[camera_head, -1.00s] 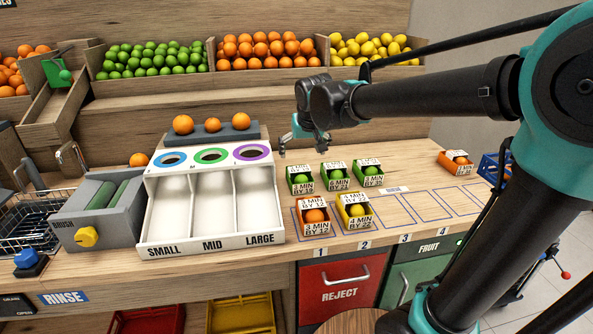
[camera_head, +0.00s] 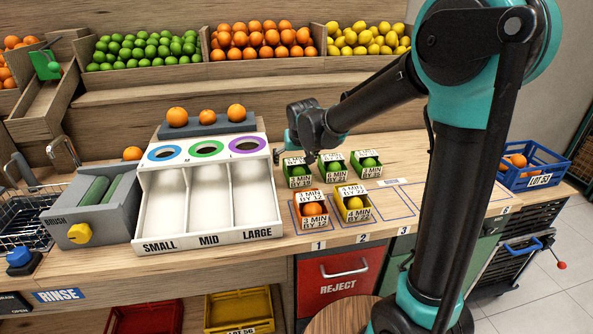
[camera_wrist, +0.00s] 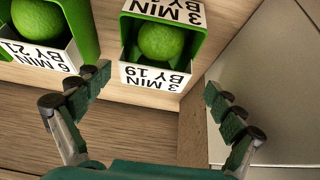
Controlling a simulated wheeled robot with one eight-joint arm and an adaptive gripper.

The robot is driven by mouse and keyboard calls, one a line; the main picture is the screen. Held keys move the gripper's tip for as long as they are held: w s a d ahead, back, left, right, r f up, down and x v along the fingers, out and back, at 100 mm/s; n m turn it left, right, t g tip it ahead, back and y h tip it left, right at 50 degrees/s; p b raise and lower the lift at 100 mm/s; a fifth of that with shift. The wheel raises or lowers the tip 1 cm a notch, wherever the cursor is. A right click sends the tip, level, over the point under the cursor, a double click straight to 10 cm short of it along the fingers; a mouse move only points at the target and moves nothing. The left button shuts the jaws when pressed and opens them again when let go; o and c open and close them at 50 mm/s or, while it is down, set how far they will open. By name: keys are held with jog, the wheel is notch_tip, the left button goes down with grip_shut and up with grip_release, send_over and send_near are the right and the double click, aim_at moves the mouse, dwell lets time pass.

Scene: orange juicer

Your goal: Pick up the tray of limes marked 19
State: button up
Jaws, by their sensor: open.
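The lime tray marked 19 is a small green box with white labels reading "3 MIN BY 19". In the head view the tray (camera_head: 297,182) is the leftmost of three green lime trays on the counter. In the wrist view the tray (camera_wrist: 160,76) is at top centre, with one lime (camera_wrist: 161,42) visible inside. My gripper (camera_head: 295,150) is just above and behind this tray. In the wrist view my gripper (camera_wrist: 158,82) is open, its fingers spread to either side of the tray's near label, holding nothing. Contact with the tray cannot be made out.
A lime tray marked 21 (camera_wrist: 45,55) stands close to the left in the wrist view. Two more trays, orange (camera_head: 312,222) and yellow (camera_head: 354,215), stand in front in the head view. The sorter (camera_head: 208,190) is to the left. My arm hides part of the counter's right side.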

aim_at(296, 161)
jog(key=x, duration=0.4)
jog(key=shift+w+d, duration=0.2)
jog(key=shift+d, duration=0.05)
jog(key=shift+w+f, duration=0.25)
jog(key=shift+f, duration=0.3)
jog(key=shift+f, duration=0.25)
jog(key=shift+c, duration=0.5)
jog(key=c, duration=1.3)
jog(key=shift+r, duration=0.1)
